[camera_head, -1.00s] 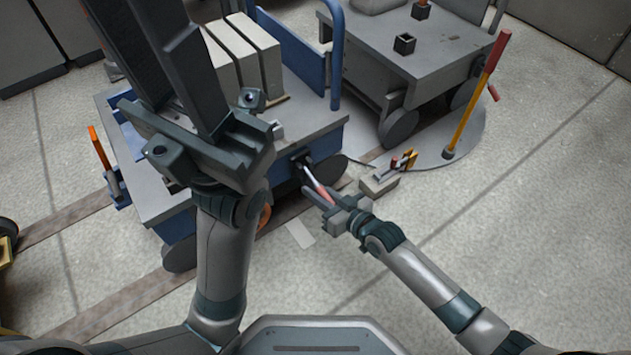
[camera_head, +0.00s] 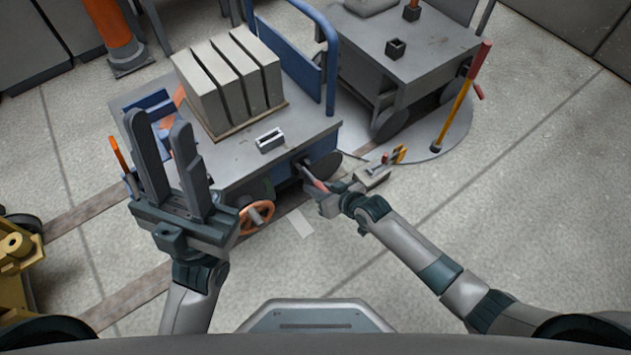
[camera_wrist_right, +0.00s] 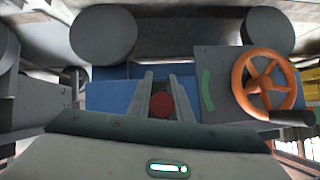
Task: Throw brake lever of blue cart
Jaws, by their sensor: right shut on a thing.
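The blue cart (camera_head: 297,65) stands at the centre-left with a grey deck. Its brake lever (camera_head: 312,179) sticks out from the near side, with a dark pivot and a red grip. My right gripper (camera_head: 326,194) is shut on the lever's grip. In the right wrist view the round red grip end (camera_wrist_right: 162,105) sits between the two fingers (camera_wrist_right: 161,92), in front of the cart's blue side. My left gripper (camera_head: 163,135) is open and empty, raised with its fingers upward, in front of the cart's left end and hiding part of it.
An orange handwheel (camera_head: 256,216) is left of the lever; it also shows in the right wrist view (camera_wrist_right: 264,84). Grey slabs (camera_head: 232,85) stand on the deck. A grey cart (camera_head: 425,50), a red-yellow floor lever (camera_head: 463,100) and a small floor box (camera_head: 371,175) are right.

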